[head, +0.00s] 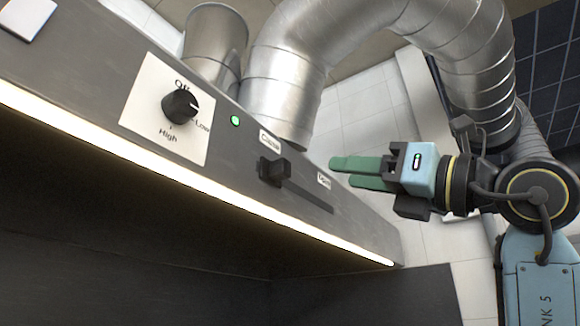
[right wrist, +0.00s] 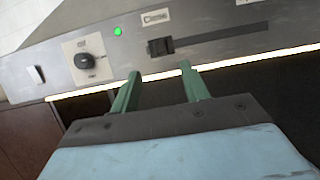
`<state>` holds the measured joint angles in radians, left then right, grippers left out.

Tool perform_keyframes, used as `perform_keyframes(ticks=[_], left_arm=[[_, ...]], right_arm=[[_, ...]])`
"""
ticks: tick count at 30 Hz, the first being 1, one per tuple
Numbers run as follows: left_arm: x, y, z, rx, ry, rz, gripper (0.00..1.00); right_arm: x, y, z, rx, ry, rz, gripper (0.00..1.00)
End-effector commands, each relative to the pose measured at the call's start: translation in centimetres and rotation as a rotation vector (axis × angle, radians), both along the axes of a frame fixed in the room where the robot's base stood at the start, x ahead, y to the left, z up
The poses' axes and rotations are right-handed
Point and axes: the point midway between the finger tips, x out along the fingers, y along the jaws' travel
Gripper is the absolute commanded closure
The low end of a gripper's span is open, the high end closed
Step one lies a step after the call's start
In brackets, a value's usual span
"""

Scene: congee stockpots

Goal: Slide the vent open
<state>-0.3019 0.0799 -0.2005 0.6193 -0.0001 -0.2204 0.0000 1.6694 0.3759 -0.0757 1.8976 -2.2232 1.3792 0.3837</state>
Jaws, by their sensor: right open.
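The vent slider (head: 274,171) is a black knob on a dark slot in the grey hood panel (head: 225,160). It sits at the left end of the slot, by the label that seems to read "Close"; the other label, "Open", is at the right end. In the right wrist view the slider (right wrist: 160,46) is beyond the fingertips. My right gripper (head: 345,172) has green fingers, is open and empty, and is to the right of the slider, apart from it. The right gripper (right wrist: 160,72) also shows in the right wrist view. My left gripper is out of view.
A round black dial (head: 180,106) marked Off, Low and High is left of the slider, with a lit green light (head: 235,121) between them. A glowing strip (head: 200,182) runs along the hood's lower edge. Silver ducts (head: 290,70) rise behind the hood.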

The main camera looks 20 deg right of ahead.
Motion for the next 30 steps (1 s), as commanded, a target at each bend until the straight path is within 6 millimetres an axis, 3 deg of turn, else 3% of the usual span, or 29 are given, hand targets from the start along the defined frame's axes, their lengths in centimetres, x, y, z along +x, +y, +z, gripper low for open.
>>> perform_keyframes(ticks=[16,22,30], left_arm=[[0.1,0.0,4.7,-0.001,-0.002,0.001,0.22],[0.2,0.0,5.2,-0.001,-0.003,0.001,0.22],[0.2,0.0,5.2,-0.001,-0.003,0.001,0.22]], right_arm=[[7.8,6.1,4.2,-0.001,0.007,0.006,0.55],[9.0,7.0,4.6,0.0,0.005,0.004,0.55],[9.1,7.1,4.6,-0.001,0.004,0.004,0.55]])
